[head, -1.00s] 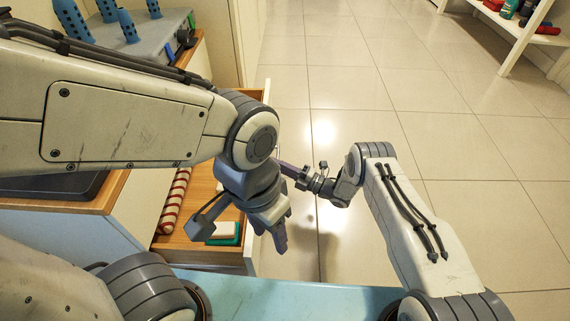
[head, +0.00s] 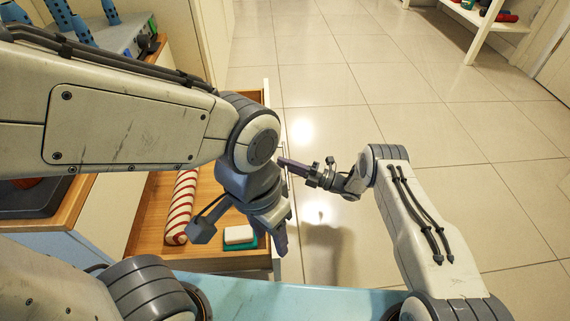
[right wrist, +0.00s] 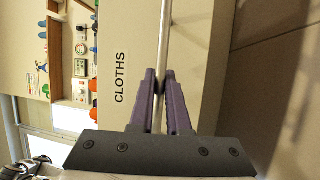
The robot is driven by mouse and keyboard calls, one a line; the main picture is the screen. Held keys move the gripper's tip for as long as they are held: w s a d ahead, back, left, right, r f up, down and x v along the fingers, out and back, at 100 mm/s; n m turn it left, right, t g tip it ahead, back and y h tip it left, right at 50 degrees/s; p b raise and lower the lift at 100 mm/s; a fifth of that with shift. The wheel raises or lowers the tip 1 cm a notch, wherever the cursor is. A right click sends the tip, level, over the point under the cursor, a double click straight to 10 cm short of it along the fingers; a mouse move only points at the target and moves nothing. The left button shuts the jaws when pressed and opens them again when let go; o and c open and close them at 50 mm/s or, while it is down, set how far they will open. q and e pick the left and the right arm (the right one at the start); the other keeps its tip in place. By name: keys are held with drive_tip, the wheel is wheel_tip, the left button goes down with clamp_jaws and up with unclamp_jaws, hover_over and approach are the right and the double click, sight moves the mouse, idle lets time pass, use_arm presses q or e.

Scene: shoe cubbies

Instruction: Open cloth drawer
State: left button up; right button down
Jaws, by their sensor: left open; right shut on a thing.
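The cloth drawer (head: 152,218) is pulled out of the cabinet at the left in the head view. Its front (right wrist: 190,62), labelled CLOTHS, shows in the right wrist view with a thin metal bar handle (right wrist: 165,35). My right gripper (head: 284,163) is shut on that handle; its purple fingers (right wrist: 160,80) sit either side of the bar. Inside the drawer lie a red-and-white striped roll (head: 181,208), a white block (head: 239,234) and a green item (head: 238,246) under it. My left gripper (head: 243,238) is open and empty above the drawer, hiding part of it.
A dark tray (head: 30,200) sits on the wooden counter beside the drawer. Blue perforated cups (head: 60,14) stand behind on a grey surface. A white shelf (head: 480,38) with coloured items stands at the far right. The tiled floor (head: 450,120) between is clear.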

drive_tip(key=shift+s, duration=0.1)
drive_tip(key=c, duration=0.9)
unclamp_jaws()
drive_tip(key=p+v, duration=0.3)
drive_tip(key=v, duration=0.7)
drive_tip(key=shift+d+f, duration=0.2)
